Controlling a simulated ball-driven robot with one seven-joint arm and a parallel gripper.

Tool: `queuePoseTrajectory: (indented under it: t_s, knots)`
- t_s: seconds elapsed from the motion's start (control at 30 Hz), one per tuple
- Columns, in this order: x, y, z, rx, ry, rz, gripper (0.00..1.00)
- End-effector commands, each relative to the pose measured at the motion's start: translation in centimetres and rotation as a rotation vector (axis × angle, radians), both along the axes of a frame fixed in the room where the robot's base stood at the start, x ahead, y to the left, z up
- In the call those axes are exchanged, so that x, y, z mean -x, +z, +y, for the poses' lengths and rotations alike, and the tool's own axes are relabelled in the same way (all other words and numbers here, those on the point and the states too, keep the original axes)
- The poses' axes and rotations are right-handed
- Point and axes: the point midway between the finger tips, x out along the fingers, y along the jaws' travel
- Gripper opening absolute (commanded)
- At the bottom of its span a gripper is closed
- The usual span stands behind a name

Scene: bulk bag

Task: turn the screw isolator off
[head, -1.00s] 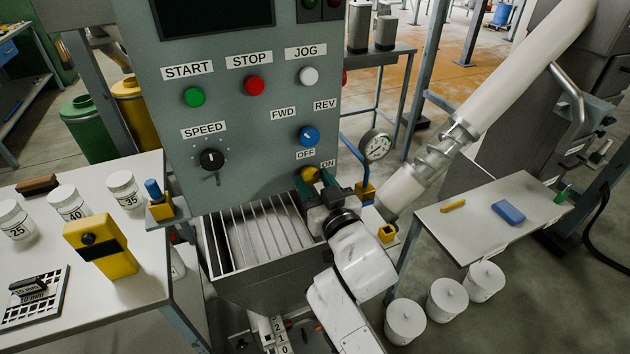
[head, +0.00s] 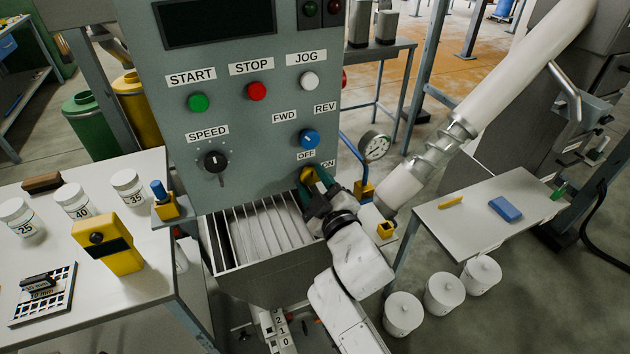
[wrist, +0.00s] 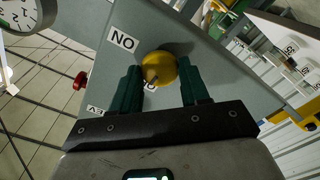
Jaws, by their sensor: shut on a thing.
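The screw isolator is a yellow knob (head: 306,174) low on the grey control panel (head: 250,125), between the OFF label (head: 306,155) and the ON label (head: 327,164). My gripper (head: 314,181) is at the knob, its green fingers partly covering it. In the wrist view the yellow knob (wrist: 160,66) sits between the two green fingers of my gripper (wrist: 162,74), which is shut on it. The ON label (wrist: 122,39) appears upside down there, beside the knob. The knob's exact pointer angle is hard to tell.
A slatted hopper (head: 255,240) lies below the panel. A blue selector (head: 309,139) is just above the knob. A gauge (head: 375,146) and a pale pipe (head: 452,140) are to the right. A left table (head: 120,285) holds jars and a yellow device.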

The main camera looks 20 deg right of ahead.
Motion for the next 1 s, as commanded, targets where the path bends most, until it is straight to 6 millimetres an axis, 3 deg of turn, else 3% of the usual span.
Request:
queuePoseTrajectory:
  t_s: [0.57,0.6,0.83,1.0]
  knots:
    - [-0.01,0.06,0.10,0.031,0.002,-0.002,0.15]
    - [-0.01,0.06,0.10,0.031,0.002,-0.002,0.48]
    - [0.00,0.04,0.06,0.031,0.001,-0.001,0.70]
    - [0.00,0.02,0.04,0.031,0.001,-0.001,0.71]
